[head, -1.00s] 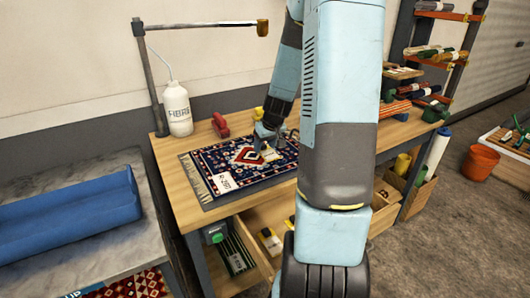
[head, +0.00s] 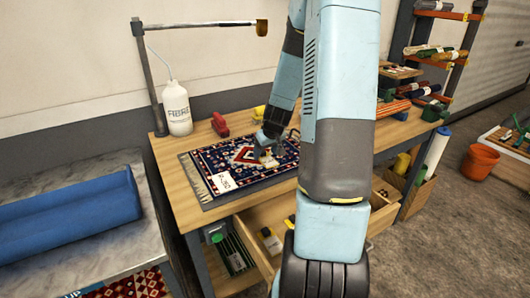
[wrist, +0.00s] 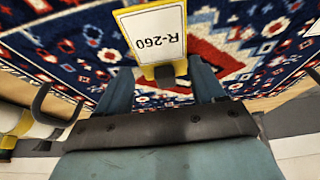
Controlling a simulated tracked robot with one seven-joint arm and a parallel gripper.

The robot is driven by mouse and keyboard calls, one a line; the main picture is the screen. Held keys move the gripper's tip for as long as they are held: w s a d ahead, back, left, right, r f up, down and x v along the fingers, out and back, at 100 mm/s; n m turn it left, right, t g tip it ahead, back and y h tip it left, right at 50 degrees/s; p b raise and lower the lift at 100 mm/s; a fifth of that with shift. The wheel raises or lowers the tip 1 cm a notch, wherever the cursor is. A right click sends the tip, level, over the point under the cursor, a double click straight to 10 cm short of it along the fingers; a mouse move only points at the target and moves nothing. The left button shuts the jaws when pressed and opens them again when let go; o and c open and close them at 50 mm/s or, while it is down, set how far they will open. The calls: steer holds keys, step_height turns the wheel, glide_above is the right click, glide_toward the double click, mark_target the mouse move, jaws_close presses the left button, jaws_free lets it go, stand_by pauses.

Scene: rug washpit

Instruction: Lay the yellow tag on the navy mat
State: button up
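The yellow tag (wrist: 157,32) has a white face printed R-260 and a yellow border, with a yellow part between my fingers. The navy mat (head: 215,160) is a navy rug with a red medallion, lying flat on the wooden bench. I cannot tell whether the tag touches it. My arm hides the mat's right end.
A white label (head: 223,182) lies on the mat's front left corner. A red object (head: 220,125) and a white bottle (head: 177,108) stand behind the mat, and a lamp post (head: 146,75) rises at the bench's left. An open drawer (head: 262,225) sits below the front edge.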

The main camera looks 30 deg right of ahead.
mark_target(271, 164)
steer(key=v, duration=1.2)
steer(key=s+a+r, duration=0.8)
steer(key=a+r, duration=0.3)
steer(key=a, duration=0.2)
steer(key=s+a+r, duration=0.2)
steer(key=s, duration=0.4)
steer(key=s+a+r+t, duration=0.1)
steer(key=s+a+r, duration=0.2)
steer(key=s, duration=0.4)
steer(key=shift+s+a+r, duration=0.15)
steer(key=shift+s+r, duration=0.05)
steer(key=shift+s, duration=0.1)
